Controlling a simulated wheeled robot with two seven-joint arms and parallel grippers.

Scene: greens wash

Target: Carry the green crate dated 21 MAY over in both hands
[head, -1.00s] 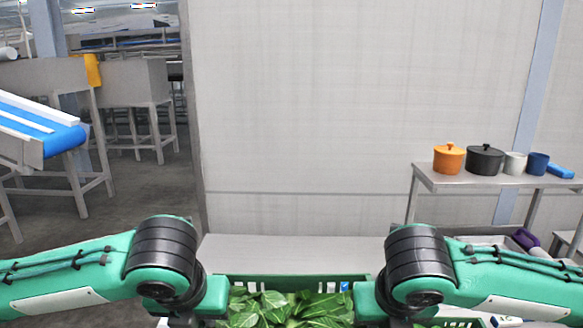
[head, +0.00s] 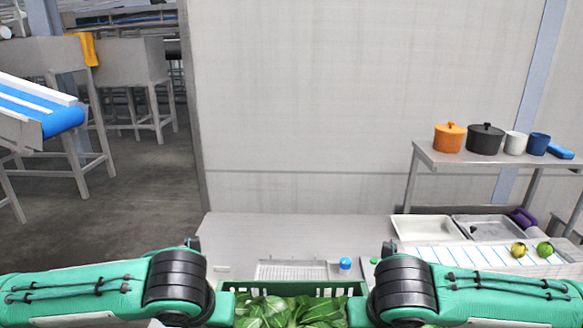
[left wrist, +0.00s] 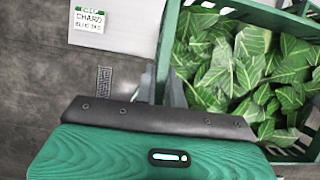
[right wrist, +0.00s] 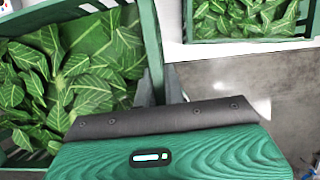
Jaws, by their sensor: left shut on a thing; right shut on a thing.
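The green crate (head: 290,287), full of dark green leaves (head: 268,310), is at the bottom centre of the head view, between my two arms. My left gripper (left wrist: 165,88) is shut on the crate's wall on the left side, seen in the left wrist view. My right gripper (right wrist: 158,88) is shut on the opposite wall, seen in the right wrist view. The crate looks about level. No 21 MAY date is readable on it. The crate's underside is hidden, so I cannot tell if it rests on anything.
A grey counter (head: 270,228) lies ahead, with a drain grid (head: 290,271) and a blue-capped item (head: 345,264). Trays (head: 428,228) stand right. Another leaf-filled crate (right wrist: 250,42) shows in the right wrist view, a CHARD label (left wrist: 90,20) in the left. Bare floor (left wrist: 50,100) lies below.

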